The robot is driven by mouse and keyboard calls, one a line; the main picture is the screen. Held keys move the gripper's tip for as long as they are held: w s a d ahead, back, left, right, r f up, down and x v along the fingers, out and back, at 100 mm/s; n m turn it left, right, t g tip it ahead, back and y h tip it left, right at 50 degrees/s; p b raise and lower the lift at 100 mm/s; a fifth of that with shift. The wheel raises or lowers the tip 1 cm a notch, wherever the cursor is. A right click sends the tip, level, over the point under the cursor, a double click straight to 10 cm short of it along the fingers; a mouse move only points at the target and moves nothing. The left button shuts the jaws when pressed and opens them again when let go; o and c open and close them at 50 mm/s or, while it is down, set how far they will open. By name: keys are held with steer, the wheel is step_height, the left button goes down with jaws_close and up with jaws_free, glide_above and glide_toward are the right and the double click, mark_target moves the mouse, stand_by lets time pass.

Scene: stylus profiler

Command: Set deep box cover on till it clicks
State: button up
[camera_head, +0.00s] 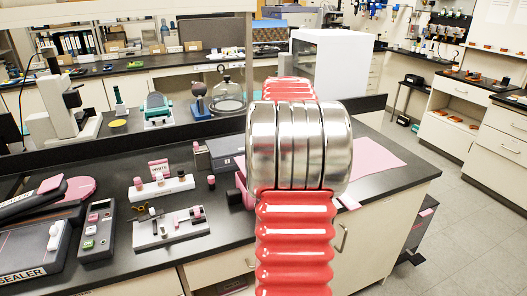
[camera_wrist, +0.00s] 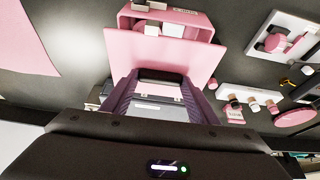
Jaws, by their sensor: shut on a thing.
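In the wrist view a flat pink cover (camera_wrist: 165,50) lies just beyond my gripper (camera_wrist: 160,84). The gripper's two purple-tinted fingers are shut on the cover's dark grip bar. A pink deep box (camera_wrist: 206,28) shows past the cover's far edge, with white pieces inside it. The cover overlaps part of the box and looks offset from its opening; I cannot tell whether they touch. In the head view my red and silver arm hides the gripper, the cover and most of the box; only a pink edge (camera_head: 241,182) shows left of the arm.
A grey case (camera_head: 222,153) stands close behind the box. A white rack (camera_head: 161,188) and a tray of small parts (camera_head: 170,228) lie to the left.

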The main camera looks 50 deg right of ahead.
steer(key=shift+f, duration=2)
steer(key=shift+f, duration=0.75)
steer(key=o, duration=1.6)
steer(key=shift+r, duration=0.1)
steer(key=shift+c, duration=0.5)
steer(key=shift+r, duration=3.45)
